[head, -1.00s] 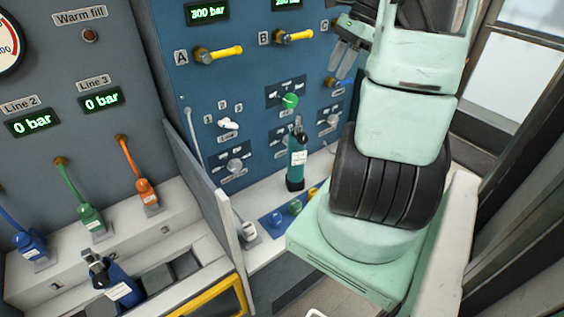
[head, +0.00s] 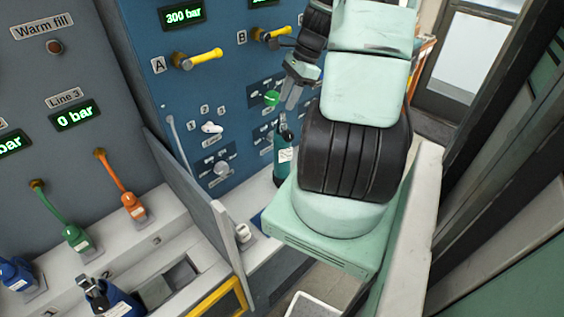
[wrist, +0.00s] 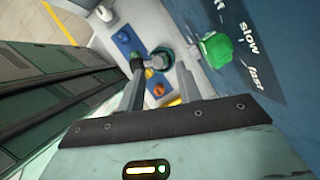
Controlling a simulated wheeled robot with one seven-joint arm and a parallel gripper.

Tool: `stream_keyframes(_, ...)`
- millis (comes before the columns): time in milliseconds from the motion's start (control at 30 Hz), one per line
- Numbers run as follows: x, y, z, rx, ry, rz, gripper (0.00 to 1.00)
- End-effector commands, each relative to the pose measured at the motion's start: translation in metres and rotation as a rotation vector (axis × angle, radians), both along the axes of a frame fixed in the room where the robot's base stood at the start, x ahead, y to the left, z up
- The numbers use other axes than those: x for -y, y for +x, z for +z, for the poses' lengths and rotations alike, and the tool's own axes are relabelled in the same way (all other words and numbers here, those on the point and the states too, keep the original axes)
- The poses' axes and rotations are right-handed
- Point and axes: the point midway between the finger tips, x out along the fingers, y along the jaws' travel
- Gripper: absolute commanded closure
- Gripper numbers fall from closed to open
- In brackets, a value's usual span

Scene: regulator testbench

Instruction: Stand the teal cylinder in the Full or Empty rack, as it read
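The teal cylinder (head: 283,168) stands upright on the white bench ledge against the blue panel, with a dark valve on top and a white label. My mint arm partly hides it in the head view. My gripper (head: 288,98) is above it, fingers pointing down. In the wrist view my gripper (wrist: 160,80) has its two fingers spread, and the cylinder's round top (wrist: 161,58) shows beyond and between the tips. It does not look gripped. The Full and Empty racks cannot be made out.
A green knob (wrist: 215,48) marked slow and fast sits close beside the fingers. Yellow levers (head: 198,59) stick out from the panel. A grey divider (head: 190,195) separates the left bench, where a dark blue cylinder (head: 122,304) lies. A pale tray (head: 312,307) is low down.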

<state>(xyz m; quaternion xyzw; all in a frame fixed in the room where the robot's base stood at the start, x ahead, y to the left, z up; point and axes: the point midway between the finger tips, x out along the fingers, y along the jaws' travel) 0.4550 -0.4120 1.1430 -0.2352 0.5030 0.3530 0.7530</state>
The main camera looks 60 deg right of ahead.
Motion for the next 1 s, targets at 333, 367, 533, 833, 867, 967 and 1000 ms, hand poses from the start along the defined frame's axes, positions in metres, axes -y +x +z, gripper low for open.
stream_keyframes(333,-0.006,0.003,-0.015,-0.001,0.003,-0.001,0.65)
stream_keyframes(367,-0.007,0.003,-0.018,-0.001,0.005,-0.001,0.65)
stream_keyframes(533,-0.015,0.006,-0.038,0.000,0.005,0.002,0.65)
stream_keyframes(833,-0.018,0.011,-0.056,0.001,-0.001,-0.001,0.65)
stream_keyframes(867,-0.018,0.011,-0.056,0.001,-0.002,-0.001,0.65)
stream_keyframes(967,-0.018,0.011,-0.056,0.001,-0.002,-0.001,0.65)
stream_keyframes(1000,-0.018,0.011,-0.056,0.001,-0.001,-0.001,0.68)
